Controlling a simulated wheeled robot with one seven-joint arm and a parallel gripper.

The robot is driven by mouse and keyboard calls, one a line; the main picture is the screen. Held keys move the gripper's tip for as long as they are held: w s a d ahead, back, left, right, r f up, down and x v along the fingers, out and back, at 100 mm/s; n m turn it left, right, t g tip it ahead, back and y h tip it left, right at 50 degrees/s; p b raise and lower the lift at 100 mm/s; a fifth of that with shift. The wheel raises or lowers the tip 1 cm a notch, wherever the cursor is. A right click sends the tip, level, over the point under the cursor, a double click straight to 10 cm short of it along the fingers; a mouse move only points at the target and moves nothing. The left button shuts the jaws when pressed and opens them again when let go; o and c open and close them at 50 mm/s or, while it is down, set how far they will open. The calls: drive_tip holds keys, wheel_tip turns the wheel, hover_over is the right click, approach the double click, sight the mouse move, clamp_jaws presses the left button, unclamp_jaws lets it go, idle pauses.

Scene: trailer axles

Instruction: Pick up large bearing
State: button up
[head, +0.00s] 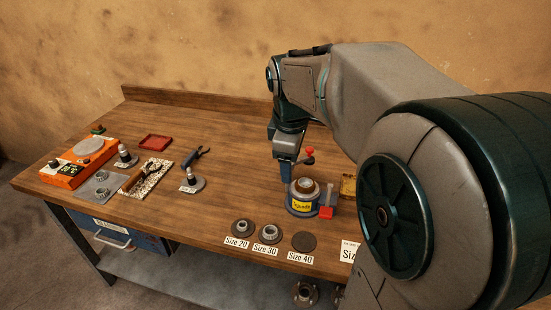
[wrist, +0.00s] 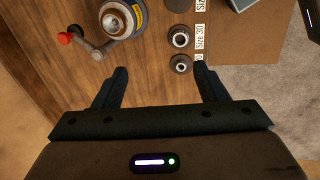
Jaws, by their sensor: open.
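Bearings stand on round dark pads along the front edge of the bench: a small one (head: 241,226) at the Size 20 label and a bigger one (head: 269,231) at Size 30. In the wrist view the Size 30 bearing (wrist: 180,38) and the Size 20 bearing (wrist: 181,63) lie beyond the fingers. The Size 40 pad (head: 304,242) looks bare. A round metal part (head: 306,186) sits on top of the yellow-labelled device (head: 301,207); I cannot tell whether it is the large bearing. My gripper (wrist: 160,78) is open and empty, pointing down behind and left of the device (head: 286,172).
My arm hides the bench's right side.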

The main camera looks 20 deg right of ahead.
drive_tip(key=w+d+f+n+g+b, duration=0.2)
drive_tip(key=w+d+f+n, duration=0.3)
drive_tip(key=w+d+n, duration=0.5)
hover_over(305, 182)
drive_tip(key=shift+m, duration=0.4)
drive_tip(key=f, duration=0.8)
drive_tip(key=shift+s+a+f, duration=0.1)
drive_tip(key=shift+a+f, duration=0.15)
drive_tip(key=shift+f, duration=0.05)
drive_tip(key=shift+d+f+p, duration=0.2)
drive_tip(key=shift+f+p, duration=0.55)
drive_tip(key=shift+f, duration=1.85)
drive_tip(key=c, duration=0.9)
drive_tip(key=shift+c, duration=0.6)
drive_tip(key=shift+r, duration=0.15)
